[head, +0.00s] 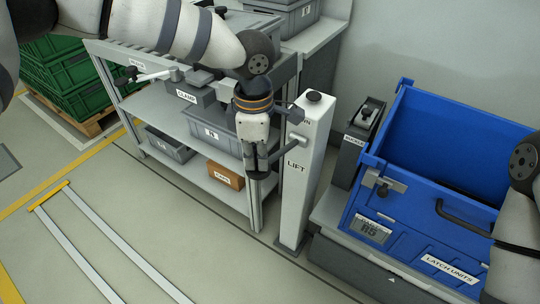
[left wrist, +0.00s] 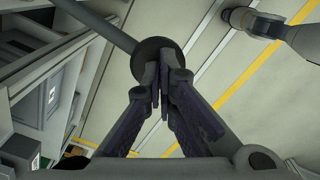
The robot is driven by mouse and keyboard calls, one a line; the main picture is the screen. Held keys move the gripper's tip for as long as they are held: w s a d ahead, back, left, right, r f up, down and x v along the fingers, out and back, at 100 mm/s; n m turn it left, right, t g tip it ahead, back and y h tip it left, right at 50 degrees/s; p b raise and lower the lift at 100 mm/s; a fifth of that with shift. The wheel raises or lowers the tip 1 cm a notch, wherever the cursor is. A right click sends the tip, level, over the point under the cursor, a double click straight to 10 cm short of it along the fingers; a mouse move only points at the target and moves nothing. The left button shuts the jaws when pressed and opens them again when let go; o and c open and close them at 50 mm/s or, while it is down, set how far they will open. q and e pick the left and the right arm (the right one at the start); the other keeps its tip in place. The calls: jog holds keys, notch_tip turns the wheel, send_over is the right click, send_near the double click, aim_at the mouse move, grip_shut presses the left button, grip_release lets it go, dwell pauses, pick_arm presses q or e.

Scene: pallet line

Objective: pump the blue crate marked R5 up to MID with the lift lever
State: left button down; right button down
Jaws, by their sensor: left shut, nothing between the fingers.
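The blue crate (head: 475,147), whose tag (head: 370,229) reads R5, sits on a grey base at the right in the head view. Beside it stands the white LIFT post (head: 301,195) with a black knob on top. The lift lever (head: 284,149) reaches from the post toward my left gripper (head: 256,172). In the left wrist view, the lever's rod (left wrist: 95,20) ends in a dark round knob (left wrist: 151,75). My left gripper is shut at this knob, its fingertips overlapping it in view; contact is unclear. My right gripper is out of view. No MID mark is readable.
A grey shelf rack (head: 190,125) with bins and a CLAMP unit stands just left of the post. A small device (head: 352,150) stands between post and crate. Green crates (head: 60,75) are stacked at the far left.

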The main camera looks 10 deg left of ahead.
aim_at(255, 175)
pick_arm(q)
jog(key=shift+s+a+f, duration=0.1)
jog(key=shift+s+f, duration=0.05)
jog(key=shift+f, duration=0.5)
jog(key=shift+s+f, duration=0.15)
jog(key=shift+f, duration=0.6)
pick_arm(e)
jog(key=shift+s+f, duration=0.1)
pick_arm(q)
jog(key=shift+s+f, duration=0.2)
jog(key=shift+f, duration=0.55)
jog(key=shift+s+a+f, duration=0.1)
jog(key=shift+f, duration=0.8)
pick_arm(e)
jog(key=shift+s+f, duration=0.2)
